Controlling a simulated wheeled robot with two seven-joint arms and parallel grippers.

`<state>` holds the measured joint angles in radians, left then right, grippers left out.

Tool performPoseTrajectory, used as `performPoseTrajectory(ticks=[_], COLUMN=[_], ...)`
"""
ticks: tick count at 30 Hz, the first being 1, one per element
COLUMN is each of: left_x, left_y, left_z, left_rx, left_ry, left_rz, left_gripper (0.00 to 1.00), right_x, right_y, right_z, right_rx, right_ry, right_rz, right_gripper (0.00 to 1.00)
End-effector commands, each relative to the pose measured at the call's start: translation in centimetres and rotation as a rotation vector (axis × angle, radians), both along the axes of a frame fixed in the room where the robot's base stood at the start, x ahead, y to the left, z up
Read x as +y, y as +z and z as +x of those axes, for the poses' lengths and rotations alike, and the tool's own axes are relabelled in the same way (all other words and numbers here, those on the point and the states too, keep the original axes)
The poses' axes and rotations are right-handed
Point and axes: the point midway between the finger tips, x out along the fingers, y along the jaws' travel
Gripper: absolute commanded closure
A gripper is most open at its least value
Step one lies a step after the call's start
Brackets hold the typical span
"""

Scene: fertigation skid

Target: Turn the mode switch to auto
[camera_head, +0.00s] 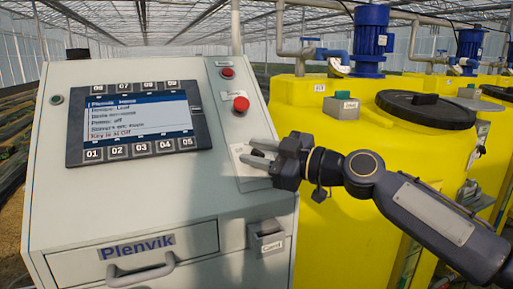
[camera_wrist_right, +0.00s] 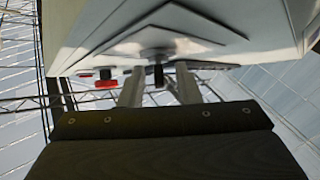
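The mode switch shows in the right wrist view as a small dark key or knob (camera_wrist_right: 158,75) on a light plate (camera_wrist_right: 190,44). In the head view the plate (camera_head: 243,178) is on the right of the grey cabinet front, and the switch is largely hidden by my gripper. My right gripper (camera_head: 257,157) is at the plate, its two fingers apart. In the right wrist view its fingertips (camera_wrist_right: 158,87) stand either side of the dark key with gaps visible; I cannot tell any contact. The cabinet's screen (camera_head: 139,120) reads "Key is at Off". My left gripper is out of view.
A red mushroom button (camera_head: 241,104) and a smaller red button (camera_head: 227,73) are above the switch plate. A small grey holder (camera_head: 267,240) sits below it. A drawer with a handle (camera_head: 142,271) is lower left. Yellow tanks (camera_head: 350,240) stand close on the right.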

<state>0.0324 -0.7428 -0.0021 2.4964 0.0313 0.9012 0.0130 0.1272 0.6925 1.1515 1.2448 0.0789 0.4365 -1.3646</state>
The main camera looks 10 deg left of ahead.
Motion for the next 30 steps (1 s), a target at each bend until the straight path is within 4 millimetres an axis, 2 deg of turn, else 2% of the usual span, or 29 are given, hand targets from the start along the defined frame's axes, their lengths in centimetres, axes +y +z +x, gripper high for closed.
performPoseTrajectory(ticks=[8,15,23,30], left_x=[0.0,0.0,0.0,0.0], left_y=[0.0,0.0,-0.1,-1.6], left_z=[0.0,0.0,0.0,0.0], left_rx=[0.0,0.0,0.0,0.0], left_ry=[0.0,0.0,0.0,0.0], left_rz=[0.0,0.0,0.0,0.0], left_gripper=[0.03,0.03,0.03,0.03], right_x=[0.2,0.2,0.2,0.2], right_y=[0.0,0.0,-0.1,-0.3], right_z=[0.1,0.1,0.0,0.0], right_rx=[-0.001,0.0,0.001,0.025], right_ry=[0.0,0.0,-0.005,-0.058], right_rz=[-0.001,-0.001,0.002,0.042], right_gripper=[0.7,1.0,1.0,1.0])
